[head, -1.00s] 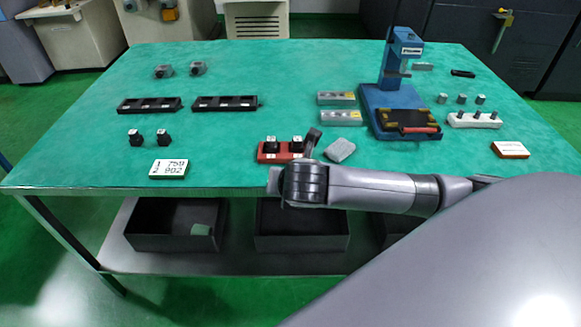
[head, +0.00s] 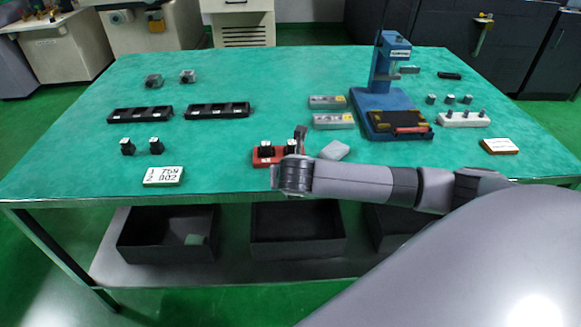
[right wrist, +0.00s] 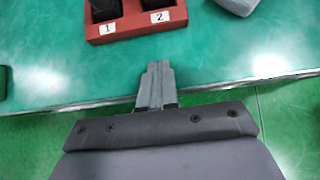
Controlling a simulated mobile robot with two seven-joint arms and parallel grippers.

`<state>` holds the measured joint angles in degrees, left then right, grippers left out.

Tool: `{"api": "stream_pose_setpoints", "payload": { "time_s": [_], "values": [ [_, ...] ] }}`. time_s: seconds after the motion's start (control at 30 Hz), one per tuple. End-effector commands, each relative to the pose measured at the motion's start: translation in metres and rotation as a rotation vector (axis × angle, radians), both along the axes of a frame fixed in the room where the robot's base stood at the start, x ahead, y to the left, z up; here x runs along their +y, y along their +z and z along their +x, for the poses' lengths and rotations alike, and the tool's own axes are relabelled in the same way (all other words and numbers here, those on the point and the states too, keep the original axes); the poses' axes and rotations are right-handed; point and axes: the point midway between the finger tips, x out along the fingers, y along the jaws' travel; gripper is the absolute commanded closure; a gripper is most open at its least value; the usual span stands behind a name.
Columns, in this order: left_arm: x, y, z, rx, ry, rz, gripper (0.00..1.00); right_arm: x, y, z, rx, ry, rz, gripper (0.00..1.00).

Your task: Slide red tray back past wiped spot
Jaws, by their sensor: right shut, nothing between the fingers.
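The red tray (head: 262,158) lies on the green table near its front edge, with two black pieces in it. In the right wrist view the red tray (right wrist: 138,29) shows white labels 1 and 2 on its near wall. My right gripper (right wrist: 157,66) is shut and empty. Its tips are just short of that wall, apart from it in the picture, towards the label 2 side. In the head view my right wrist hides the tray's right end and the fingertips cannot be made out. No wiped spot can be told from the cloth. My left gripper is not in view.
A grey block or pad (head: 334,150) lies right of the tray. A number card (head: 163,177) and two black pieces are to the left. Black racks (head: 140,114) and grey boxes (head: 333,121) stand farther back, with a blue press (head: 372,97). The cloth directly behind the tray is clear.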

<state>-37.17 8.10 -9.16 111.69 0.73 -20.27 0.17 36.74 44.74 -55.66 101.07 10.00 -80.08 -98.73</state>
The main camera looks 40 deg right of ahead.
Motion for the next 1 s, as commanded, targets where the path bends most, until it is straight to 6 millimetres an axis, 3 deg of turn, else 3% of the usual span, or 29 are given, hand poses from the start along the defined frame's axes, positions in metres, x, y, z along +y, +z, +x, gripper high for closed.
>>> {"api": "stream_pose_setpoints", "payload": {
  "time_s": [0.07,0.33,1.0],
  "values": [
    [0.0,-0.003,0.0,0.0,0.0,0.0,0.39,-0.005,-0.01,0.008,0.0,-0.001,-0.001,1.0],
    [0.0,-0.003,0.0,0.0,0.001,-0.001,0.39,-0.021,-0.007,0.034,-0.001,0.0,-0.001,1.0],
    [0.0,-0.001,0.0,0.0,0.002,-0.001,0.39,-0.029,-0.006,0.048,0.0,-0.001,-0.001,1.0]
  ]
}}
